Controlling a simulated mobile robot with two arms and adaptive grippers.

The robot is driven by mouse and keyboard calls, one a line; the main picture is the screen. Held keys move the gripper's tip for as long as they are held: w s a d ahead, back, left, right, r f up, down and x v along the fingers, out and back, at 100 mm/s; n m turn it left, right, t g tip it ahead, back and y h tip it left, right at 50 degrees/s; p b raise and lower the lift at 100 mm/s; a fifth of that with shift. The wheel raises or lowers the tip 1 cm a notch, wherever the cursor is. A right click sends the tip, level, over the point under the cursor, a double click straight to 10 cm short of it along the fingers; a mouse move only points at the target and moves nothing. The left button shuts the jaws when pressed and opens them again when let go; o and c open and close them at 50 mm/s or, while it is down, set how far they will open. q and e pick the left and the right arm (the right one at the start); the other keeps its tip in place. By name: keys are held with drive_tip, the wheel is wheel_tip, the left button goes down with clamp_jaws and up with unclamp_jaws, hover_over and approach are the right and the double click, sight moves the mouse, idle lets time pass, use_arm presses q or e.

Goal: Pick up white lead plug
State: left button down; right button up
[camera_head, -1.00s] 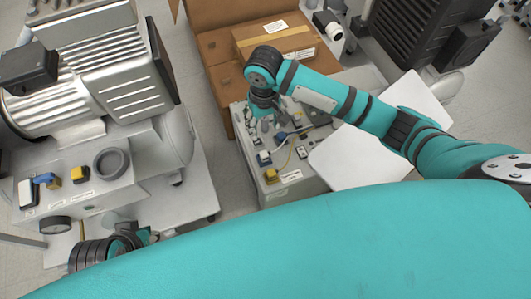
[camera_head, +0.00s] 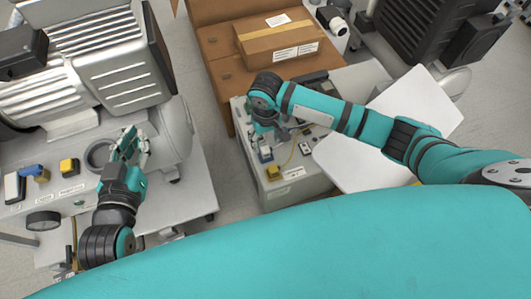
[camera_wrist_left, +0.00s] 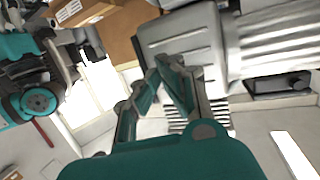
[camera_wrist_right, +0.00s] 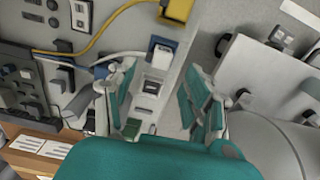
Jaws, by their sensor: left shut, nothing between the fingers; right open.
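My left gripper (camera_head: 130,142) is shut and empty above the left compressor base. Its closed fingertips show in the left wrist view (camera_wrist_left: 166,70).
A yellow plug (camera_wrist_right: 178,9) with a yellow lead is beside the white one. A cardboard box (camera_head: 272,40) stands behind the panel. A white board (camera_head: 350,160) lies to its right.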

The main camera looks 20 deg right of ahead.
sight(266, 149)
drive_tip(key=shift+f, duration=0.65)
wheel_tip(266, 149, down, 2)
drive_tip(key=shift+s+a+f+b, duration=0.1)
drive_tip(key=shift+f+b, duration=0.15)
drive_tip(key=shift+b, duration=0.85)
wheel_tip(266, 149, down, 2)
drive_tip(key=shift+f+b, duration=0.1)
drive_tip(key=shift+b, duration=0.5)
use_arm(q)
wheel_tip(266, 149, up, 14)
drive_tip(key=s+d+t+h, duration=0.1)
drive_tip(key=s+t+h, duration=0.1)
drive_tip(key=t, duration=0.7)
drive_tip(key=shift+s+d+h, duration=0.2)
drive_tip(key=shift+s+h, duration=0.15)
drive_tip(key=shift+h, duration=0.15)
use_arm(e)
drive_tip(key=c, duration=1)
